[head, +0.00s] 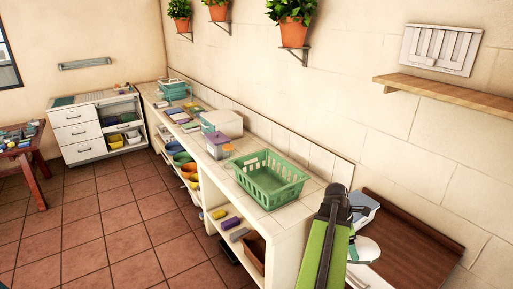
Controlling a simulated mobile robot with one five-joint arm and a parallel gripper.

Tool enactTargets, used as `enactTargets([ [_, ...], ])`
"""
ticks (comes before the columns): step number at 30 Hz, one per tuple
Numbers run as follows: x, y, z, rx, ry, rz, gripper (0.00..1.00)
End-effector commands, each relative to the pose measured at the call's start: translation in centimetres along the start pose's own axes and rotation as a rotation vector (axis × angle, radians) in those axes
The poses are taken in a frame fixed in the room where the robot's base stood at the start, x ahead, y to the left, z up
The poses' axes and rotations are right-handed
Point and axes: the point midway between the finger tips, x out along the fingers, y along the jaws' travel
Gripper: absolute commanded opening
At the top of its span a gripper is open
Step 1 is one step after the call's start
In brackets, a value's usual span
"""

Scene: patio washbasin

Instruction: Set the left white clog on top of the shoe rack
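I cannot make out a white clog or a shoe rack for certain in the head view. My green arm with its dark joint rises at the lower right, in front of the counter's near end. My gripper's fingers do not show; they may be hidden behind the arm or out of frame. A pale rounded thing (367,249) shows just right of the arm, partly hidden, and I cannot tell what it is. A grey-white container (364,212) is behind the arm, also partly covered.
A long tiled counter (300,217) runs along the wall, with a green basket (269,180) on it and filled shelves below. A brown board (418,241) is at the lower right. A wooden wall shelf (450,95) is above. The tiled floor (125,225) at left is open.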

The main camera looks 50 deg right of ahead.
Motion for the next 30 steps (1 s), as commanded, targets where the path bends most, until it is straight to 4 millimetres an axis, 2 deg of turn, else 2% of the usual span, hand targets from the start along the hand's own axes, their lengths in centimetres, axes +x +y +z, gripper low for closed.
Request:
enactTargets([
  [5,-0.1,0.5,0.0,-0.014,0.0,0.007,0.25],
  [8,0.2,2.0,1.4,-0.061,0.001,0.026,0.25],
  [11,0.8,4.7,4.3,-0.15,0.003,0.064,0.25],
  [14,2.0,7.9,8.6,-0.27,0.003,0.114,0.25],
  [18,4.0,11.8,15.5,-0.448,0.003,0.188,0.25],
  [21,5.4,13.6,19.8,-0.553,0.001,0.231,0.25],
  [25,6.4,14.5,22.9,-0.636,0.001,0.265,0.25],
  [30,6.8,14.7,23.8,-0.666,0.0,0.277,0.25],
])
